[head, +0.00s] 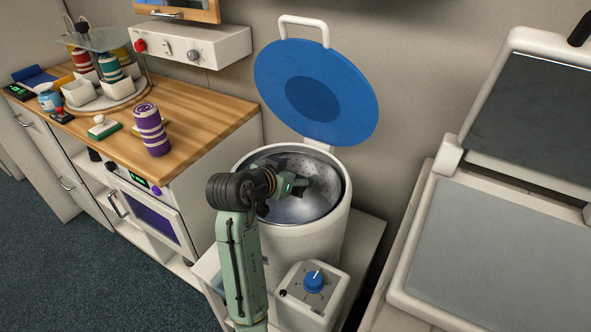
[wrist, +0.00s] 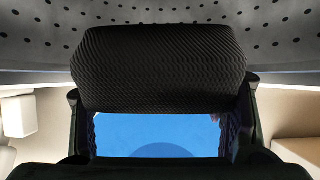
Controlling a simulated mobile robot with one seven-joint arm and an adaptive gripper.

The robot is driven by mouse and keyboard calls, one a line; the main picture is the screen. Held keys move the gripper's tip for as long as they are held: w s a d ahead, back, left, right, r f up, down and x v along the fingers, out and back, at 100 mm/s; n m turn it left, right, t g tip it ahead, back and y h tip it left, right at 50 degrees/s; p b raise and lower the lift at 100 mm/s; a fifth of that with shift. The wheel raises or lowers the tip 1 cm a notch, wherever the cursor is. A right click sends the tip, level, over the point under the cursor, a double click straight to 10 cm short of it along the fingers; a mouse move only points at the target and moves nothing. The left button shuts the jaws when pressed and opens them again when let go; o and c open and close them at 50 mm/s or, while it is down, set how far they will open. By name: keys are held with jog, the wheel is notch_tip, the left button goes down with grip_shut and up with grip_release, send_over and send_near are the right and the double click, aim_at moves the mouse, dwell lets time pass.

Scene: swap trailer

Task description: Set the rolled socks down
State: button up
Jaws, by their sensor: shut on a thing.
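The rolled socks (wrist: 160,65) show in the wrist view as a dark, ribbed roll across the upper middle. My gripper (wrist: 160,105) is shut on them, with one finger at each side of the roll. In the head view my gripper (head: 303,186) is inside the mouth of a white top-loading drum machine (head: 318,240), over its perforated metal bowl (head: 300,207). The socks are hard to make out there against the dark gripper. In the wrist view perforated metal lies behind the roll; I cannot tell whether they touch.
The round blue lid (head: 347,92) stands open behind the drum. A box with a blue knob (head: 313,282) is in front. A wooden counter (head: 205,105) at left holds purple stacked rolls (head: 151,130) and small items. A white-framed grey panel unit (head: 500,255) stands at right.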

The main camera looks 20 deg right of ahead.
jog(key=o, duration=1.1)
jog(key=shift+r, duration=3.5)
